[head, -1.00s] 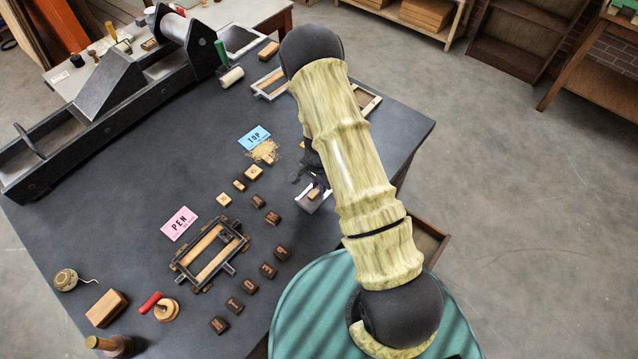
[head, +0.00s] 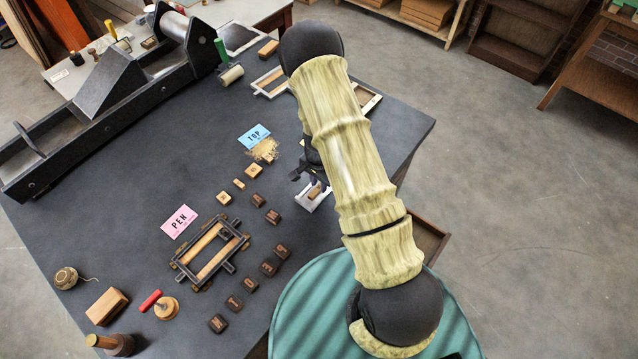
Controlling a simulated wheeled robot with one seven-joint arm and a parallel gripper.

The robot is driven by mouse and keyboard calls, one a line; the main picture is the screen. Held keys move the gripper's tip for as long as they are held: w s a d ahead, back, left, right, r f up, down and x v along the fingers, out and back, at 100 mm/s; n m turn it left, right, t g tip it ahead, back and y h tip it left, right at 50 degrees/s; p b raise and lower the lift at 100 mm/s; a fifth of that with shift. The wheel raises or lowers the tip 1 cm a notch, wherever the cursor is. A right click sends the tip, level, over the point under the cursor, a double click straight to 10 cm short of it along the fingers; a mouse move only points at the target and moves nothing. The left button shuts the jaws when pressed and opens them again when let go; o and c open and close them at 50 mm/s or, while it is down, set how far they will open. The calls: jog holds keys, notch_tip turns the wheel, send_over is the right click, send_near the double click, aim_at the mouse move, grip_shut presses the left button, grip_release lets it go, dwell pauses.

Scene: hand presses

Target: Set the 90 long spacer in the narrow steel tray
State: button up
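The narrow steel tray (head: 309,205) is a small pale metal piece near the table's right edge, partly covered by my arm. A small wooden piece (head: 315,191) shows at the tray; I cannot tell whether it is the 90 long spacer or whether it lies fully inside. My gripper (head: 298,178) is dark and sits just above and left of the tray, partly hidden by my forearm. Its fingertips are too small to show whether they are apart or hold anything.
A dark frame with wooden bars (head: 210,252), several dark letter blocks (head: 233,303) and light blocks (head: 224,198) lie on the table. A pink PEN card (head: 179,222) and blue TOP card (head: 254,137) lie nearby. A long press (head: 110,90) fills the back left.

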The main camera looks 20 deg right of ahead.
aim_at(319, 188)
notch_tip(319, 188, up, 11)
jog(key=b, duration=0.2)
jog(key=shift+r+b, duration=0.15)
jog(key=shift+b, duration=0.15)
jog(key=shift+s, duration=0.1)
dwell(0.3)
jog(key=s+r+n+t, duration=0.2)
jog(key=s+r+n, duration=0.8)
jog(key=s+r, duration=0.4)
jog(key=shift+s+r+n+t, duration=0.15)
jog(key=shift+r+n+t, duration=0.2)
jog(key=shift+r, duration=0.3)
jog(key=shift+f, duration=0.1)
